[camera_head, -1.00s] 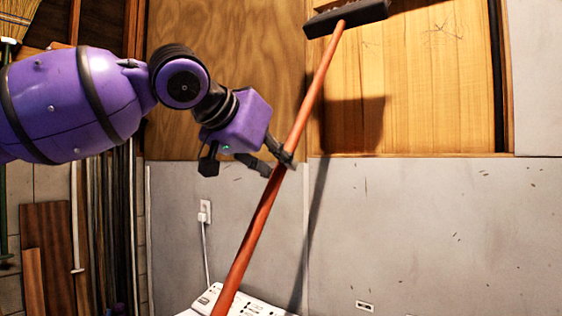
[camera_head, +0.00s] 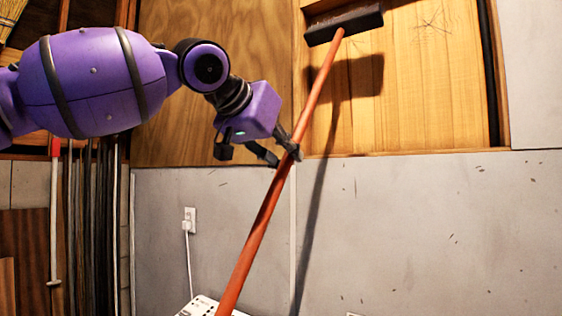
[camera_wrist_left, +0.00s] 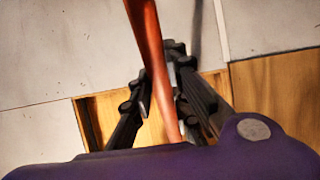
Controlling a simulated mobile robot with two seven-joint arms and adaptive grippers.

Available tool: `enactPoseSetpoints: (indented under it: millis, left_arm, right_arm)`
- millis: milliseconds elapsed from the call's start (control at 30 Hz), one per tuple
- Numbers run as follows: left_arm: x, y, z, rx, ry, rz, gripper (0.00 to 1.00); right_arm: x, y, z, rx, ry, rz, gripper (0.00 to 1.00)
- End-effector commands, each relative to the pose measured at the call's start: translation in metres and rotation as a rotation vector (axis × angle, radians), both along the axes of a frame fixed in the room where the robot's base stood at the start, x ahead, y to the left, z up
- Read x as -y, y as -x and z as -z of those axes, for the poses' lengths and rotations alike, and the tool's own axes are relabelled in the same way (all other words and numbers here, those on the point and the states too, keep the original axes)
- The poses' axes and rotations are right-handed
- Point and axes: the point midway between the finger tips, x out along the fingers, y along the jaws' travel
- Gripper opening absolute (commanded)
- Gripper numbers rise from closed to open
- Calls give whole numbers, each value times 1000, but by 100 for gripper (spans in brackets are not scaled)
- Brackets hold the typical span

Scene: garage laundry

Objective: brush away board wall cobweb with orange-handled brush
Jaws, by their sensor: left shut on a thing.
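My left gripper (camera_head: 287,158) is shut on the orange handle of the brush (camera_head: 262,215), around its middle. The handle slants up to the right, and it also shows between the fingers in the left wrist view (camera_wrist_left: 150,60). The black brush head (camera_head: 344,26) is at the top, in front of the light board wall (camera_head: 420,100). A thin, dark cobweb (camera_head: 433,22) is on the board wall, to the right of the brush head and apart from it in the picture. The handle's lower end is out of view. My right gripper is not in view.
A white appliance panel (camera_head: 203,306) is at the bottom, behind the handle. A wall outlet (camera_head: 189,220) with a plugged cord is on the grey wall (camera_head: 420,230). Poles and boards (camera_head: 85,220) stand at the left. A straw broom (camera_head: 10,18) hangs upper left.

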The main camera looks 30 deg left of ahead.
Motion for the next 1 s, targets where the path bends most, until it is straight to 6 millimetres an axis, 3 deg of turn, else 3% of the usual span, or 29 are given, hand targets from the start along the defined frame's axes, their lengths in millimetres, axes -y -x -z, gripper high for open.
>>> enactPoseSetpoints:
  millis: [400,1000]
  left_arm:
    - [3,-43,-1,2,-1,0,0]
    - [5,-52,-3,5,0,1,0]
  right_arm:
    - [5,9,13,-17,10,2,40]
    - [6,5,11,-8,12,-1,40]
